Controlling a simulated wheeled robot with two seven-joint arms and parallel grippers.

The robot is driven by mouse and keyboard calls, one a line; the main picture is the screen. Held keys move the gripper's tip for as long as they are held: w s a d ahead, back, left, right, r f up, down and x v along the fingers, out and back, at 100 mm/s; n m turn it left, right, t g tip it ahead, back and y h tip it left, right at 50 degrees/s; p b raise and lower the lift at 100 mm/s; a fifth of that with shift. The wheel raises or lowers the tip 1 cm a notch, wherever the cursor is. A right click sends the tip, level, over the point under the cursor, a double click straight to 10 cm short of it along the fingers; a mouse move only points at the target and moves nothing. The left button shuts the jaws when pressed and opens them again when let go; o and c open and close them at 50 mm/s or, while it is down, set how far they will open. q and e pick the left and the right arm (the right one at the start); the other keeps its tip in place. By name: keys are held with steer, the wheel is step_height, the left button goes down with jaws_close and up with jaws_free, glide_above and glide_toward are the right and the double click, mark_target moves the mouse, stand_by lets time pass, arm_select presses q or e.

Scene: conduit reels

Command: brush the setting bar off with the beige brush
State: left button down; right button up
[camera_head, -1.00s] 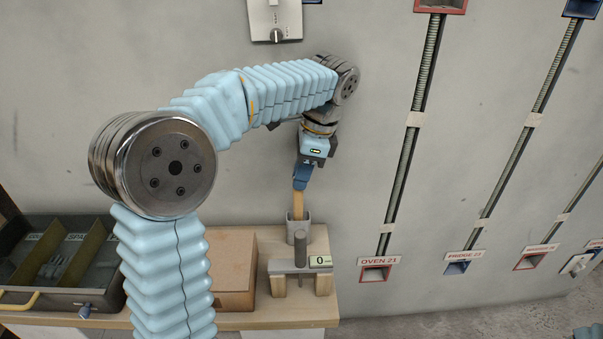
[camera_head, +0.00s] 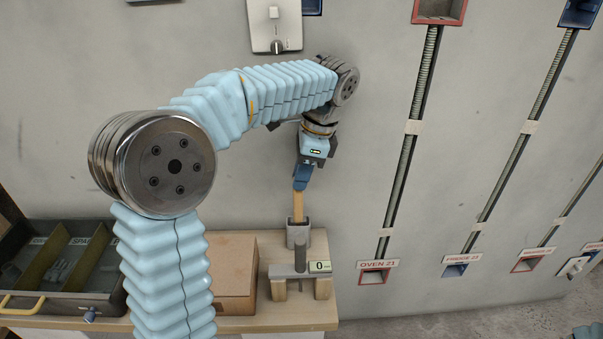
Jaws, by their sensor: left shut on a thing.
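My left gripper (camera_head: 301,180) hangs pointing down over the bench and is shut on the upper end of the beige brush's handle (camera_head: 298,206). The brush's lower end is hidden inside a grey square holder (camera_head: 298,235). I cannot make out any dust on the bar. My right gripper is out of view.
A brown box (camera_head: 236,270) stands left of the bar. A dark divided tray (camera_head: 60,300) with small parts is at the far left. Conduit strips run down the wall to labelled outlets, including OVEN 21 (camera_head: 374,278). The bench (camera_head: 290,318) is bare in front of the bar.

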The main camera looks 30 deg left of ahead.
arm_select(q)
steer(key=p+v, duration=0.2)
steer(key=p, duration=0.1)
steer(key=shift+s+a+r, duration=0.1)
steer(key=shift+a+r, duration=0.1)
steer(key=shift+r, duration=0.3)
steer(key=shift+s+a+v, duration=0.1)
steer(key=shift+a+v, duration=0.05)
steer(key=shift+v, duration=0.55)
steer(key=shift+s+a+v, duration=0.1)
steer(key=shift+a+v, duration=0.05)
steer(key=shift+v, duration=0.55)
steer(key=shift+s+a+v, duration=0.1)
steer(key=shift+a+v, duration=0.05)
steer(key=shift+v, duration=0.5)
steer(key=shift+r, duration=0.15)
